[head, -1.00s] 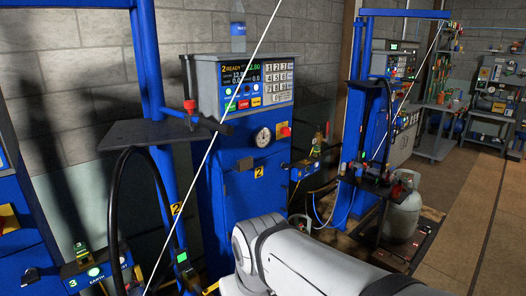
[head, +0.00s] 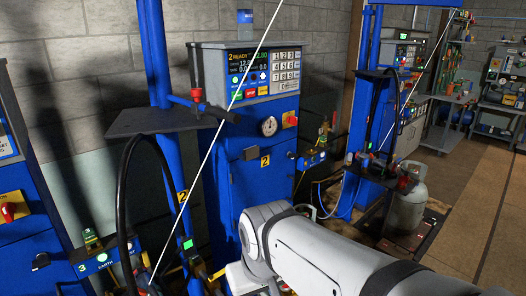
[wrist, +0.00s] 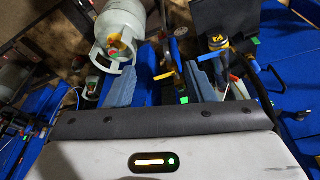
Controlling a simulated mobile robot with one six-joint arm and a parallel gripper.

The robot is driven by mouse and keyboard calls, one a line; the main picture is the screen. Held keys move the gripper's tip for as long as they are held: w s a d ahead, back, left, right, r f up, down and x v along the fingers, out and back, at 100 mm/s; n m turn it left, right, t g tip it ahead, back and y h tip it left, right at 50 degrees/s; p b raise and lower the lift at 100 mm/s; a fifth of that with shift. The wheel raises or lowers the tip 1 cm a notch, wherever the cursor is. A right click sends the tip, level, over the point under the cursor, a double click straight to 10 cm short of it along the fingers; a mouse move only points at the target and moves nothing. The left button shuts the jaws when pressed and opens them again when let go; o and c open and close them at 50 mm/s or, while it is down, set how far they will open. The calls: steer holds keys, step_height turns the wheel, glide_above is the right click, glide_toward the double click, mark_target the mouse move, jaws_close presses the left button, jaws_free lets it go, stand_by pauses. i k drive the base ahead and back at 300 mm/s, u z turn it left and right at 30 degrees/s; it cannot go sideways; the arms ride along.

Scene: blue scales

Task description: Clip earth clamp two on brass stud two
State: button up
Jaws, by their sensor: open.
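My gripper (wrist: 168,78) shows in the wrist view as two grey-blue fingers, wide apart with nothing clearly held between them. In the head view its fingers are hidden behind my white arm. In the head view a small blue box (head: 310,160) with fittings sits at the right of the cabinet marked 2. Brass stud two cannot be made out for certain.
The blue cabinet (head: 262,185) marked 2 stands behind my arm. A blue post with a dark shelf (head: 150,121) and a hanging black hose (head: 122,200) is left of it. A box marked 3 EARTH (head: 100,262) is at lower left.

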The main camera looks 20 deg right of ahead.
mark_target(323, 139)
steer(key=z, duration=2.65)
steer(key=i, duration=4.45)
steer(key=u, duration=0.25)
